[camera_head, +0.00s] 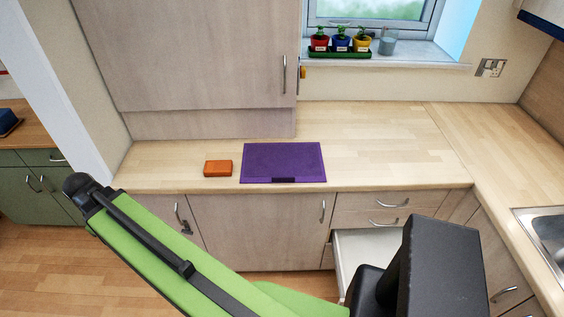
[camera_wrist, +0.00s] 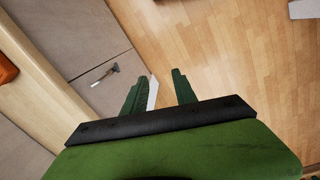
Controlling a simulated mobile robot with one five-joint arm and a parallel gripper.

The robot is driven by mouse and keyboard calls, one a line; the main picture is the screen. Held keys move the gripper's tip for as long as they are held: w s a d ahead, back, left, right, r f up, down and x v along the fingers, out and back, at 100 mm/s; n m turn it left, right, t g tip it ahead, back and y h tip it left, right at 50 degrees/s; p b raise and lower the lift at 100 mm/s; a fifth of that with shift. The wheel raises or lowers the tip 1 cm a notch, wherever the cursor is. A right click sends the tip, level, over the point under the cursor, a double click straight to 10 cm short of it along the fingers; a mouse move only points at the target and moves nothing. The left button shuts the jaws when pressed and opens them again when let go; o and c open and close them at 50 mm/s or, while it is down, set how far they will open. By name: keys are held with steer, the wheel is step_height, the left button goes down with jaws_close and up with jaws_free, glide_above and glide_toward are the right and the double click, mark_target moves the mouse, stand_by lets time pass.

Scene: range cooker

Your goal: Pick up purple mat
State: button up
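The purple mat (camera_head: 284,160) lies flat on the wooden worktop, close to its front edge. A small dark strip shows at the middle of its front edge. The mat does not show in the wrist view. My gripper (camera_wrist: 160,74) shows in the wrist view with its two green fingers apart and no object held between them. Below it are the wooden floor and the cabinet fronts, so it is out in front of the worktop. I cannot make out the fingers in the head view, where my green arm crosses the lower left.
An orange block (camera_head: 218,168) lies just left of the mat; it also shows in the wrist view (camera_wrist: 6,66). A drawer (camera_head: 345,252) stands open below the worktop. Potted plants (camera_head: 340,43) stand on the windowsill. The worktop right of the mat (camera_head: 390,150) is clear.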

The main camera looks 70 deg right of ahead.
steer(key=s+d+r+n+g+p, duration=0.15)
steer(key=s+d, duration=0.25)
steer(key=d, duration=0.5)
steer(key=s+d+r+h+p, duration=0.1)
steer(key=s+d+r+p, duration=0.2)
steer(key=d, duration=0.7)
steer(key=s+d+r+p, duration=0.1)
steer(key=s+d+r, duration=0.3)
steer(key=d, duration=0.5)
steer(key=s+d+r+n+g+p, duration=0.2)
steer(key=s+d+r+p, duration=0.1)
steer(key=s+d, duration=1.3)
steer(key=s+f+b, duration=0.2)
steer(key=f+b, duration=0.2)
steer(key=s+f+b, duration=0.2)
steer(key=f+b, duration=0.1)
steer(key=b, duration=0.1)
steer(key=s+f+b, duration=0.1)
steer(key=f+b, duration=0.3)
steer(key=shift+s+a+f, duration=0.3)
steer(key=shift+s, duration=0.1)
steer(key=shift+s+d+f, duration=0.1)
steer(key=shift+s+f, duration=0.05)
steer(key=b+x, duration=0.5)
steer(key=shift+f, duration=0.1)
